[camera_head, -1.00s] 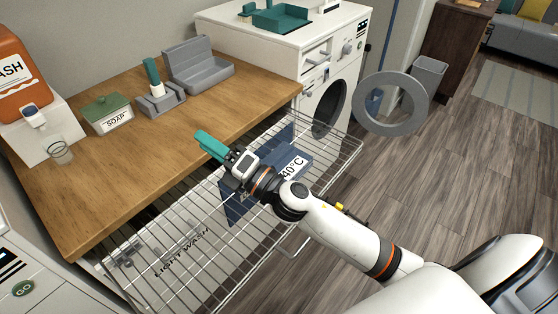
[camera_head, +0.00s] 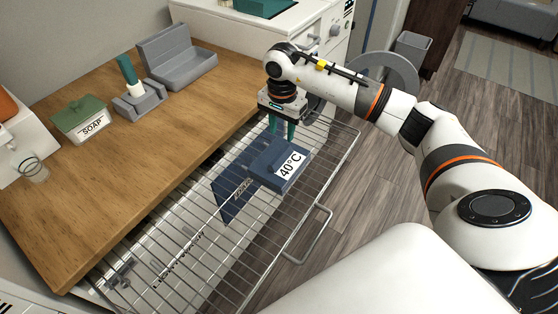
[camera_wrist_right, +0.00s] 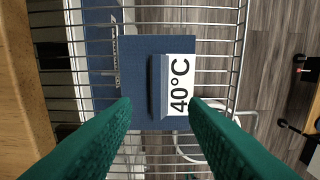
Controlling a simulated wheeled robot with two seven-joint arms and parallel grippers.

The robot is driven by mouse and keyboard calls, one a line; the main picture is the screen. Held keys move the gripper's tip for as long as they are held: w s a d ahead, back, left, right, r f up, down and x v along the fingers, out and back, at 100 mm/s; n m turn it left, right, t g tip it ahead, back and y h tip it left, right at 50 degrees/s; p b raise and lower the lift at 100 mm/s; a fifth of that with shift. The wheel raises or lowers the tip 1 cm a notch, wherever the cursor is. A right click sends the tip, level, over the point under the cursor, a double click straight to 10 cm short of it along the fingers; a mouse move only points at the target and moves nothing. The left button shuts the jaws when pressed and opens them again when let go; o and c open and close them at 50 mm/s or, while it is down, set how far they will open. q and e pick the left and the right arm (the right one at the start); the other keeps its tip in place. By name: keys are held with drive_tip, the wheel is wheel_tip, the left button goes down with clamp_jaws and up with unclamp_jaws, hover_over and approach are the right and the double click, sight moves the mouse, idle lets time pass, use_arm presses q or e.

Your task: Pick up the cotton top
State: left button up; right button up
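A dark blue block-like thing (camera_head: 268,158) with a white "40°C" label lies on the pulled-out wire rack (camera_head: 325,160). I take it for the cotton top; no view clearly names it. In the right wrist view the same blue thing (camera_wrist_right: 140,60) lies ahead, with its raised labelled part beyond and between the fingertips. My right gripper (camera_head: 282,130) points down just behind the blue thing in the head view, above the rack. Its green fingers are apart with nothing between them. My left gripper is not in view.
A dark blue panel (camera_head: 232,198) with small lettering shows at the rack beside the block. A wooden counter (camera_head: 150,150) borders the rack, with a soap box (camera_head: 82,120) and grey holders on it. A white washer with an open round door (camera_head: 385,68) stands behind. Floor is free at right.

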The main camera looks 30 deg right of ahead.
sight(280, 154)
wheel_tip(280, 154, down, 4)
drive_tip(key=shift+r+p, duration=0.25)
drive_tip(key=shift+p, duration=0.05)
drive_tip(key=f+p, duration=0.1)
drive_tip(key=f, duration=0.3)
drive_tip(key=shift+w+a+f+p, duration=0.1)
drive_tip(key=shift+a+f+p, duration=0.1)
drive_tip(key=shift+f+p, duration=0.2)
drive_tip(key=shift+f, duration=0.35)
clamp_jaws()
